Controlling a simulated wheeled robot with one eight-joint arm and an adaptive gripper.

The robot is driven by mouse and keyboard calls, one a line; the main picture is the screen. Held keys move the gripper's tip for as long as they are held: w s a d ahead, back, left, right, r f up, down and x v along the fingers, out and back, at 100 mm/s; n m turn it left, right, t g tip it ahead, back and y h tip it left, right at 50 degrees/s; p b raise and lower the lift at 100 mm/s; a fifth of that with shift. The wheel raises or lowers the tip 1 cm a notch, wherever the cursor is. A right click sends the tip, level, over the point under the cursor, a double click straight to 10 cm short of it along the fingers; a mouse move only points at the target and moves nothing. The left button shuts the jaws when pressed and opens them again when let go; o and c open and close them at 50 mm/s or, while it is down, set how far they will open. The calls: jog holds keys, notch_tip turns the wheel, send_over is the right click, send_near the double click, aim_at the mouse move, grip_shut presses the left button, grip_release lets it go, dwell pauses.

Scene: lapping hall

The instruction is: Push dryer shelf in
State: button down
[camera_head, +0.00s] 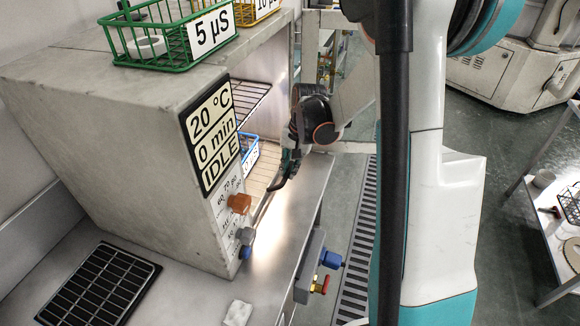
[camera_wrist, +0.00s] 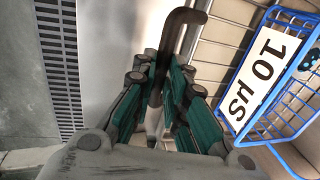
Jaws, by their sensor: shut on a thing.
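The dryer (camera_head: 110,110) is a grey box on the steel bench, its front open and lit inside. An upper wire shelf (camera_head: 250,98) shows in the opening. A lower shelf (camera_head: 258,178) carries a blue wire basket (camera_head: 249,152), which shows in the wrist view (camera_wrist: 275,75) with a "10 µS" label. The lower shelf's bars (camera_wrist: 222,48) lie beside my fingers there. My gripper (camera_head: 284,172) is at the dryer's front, by the lower shelf's edge. In the wrist view my gripper (camera_wrist: 165,85) is shut on a dark bent handle (camera_wrist: 182,22). Where the handle joins the shelf is hidden.
The dryer display (camera_head: 211,135) reads 20 °C, 0 min, IDLE. An orange knob (camera_head: 239,203) sits below it. A green basket (camera_head: 165,40) stands on the dryer. A black grid tray (camera_head: 98,287) lies on the bench. A floor grate (camera_head: 358,240) runs beside the bench.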

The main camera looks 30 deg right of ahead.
jog(key=w+a, duration=0.3)
jog(key=shift+w+a, duration=0.1)
jog(key=shift+w, duration=0.2)
jog(key=c, duration=1.6)
grip_release()
jog(key=shift+r, duration=0.1)
notch_tip(320, 180, up, 12)
jog(key=s+d, duration=0.1)
jog(key=shift+s+d+f, duration=0.2)
jog(key=shift+s+d, duration=0.05)
jog(key=shift+s, duration=0.1)
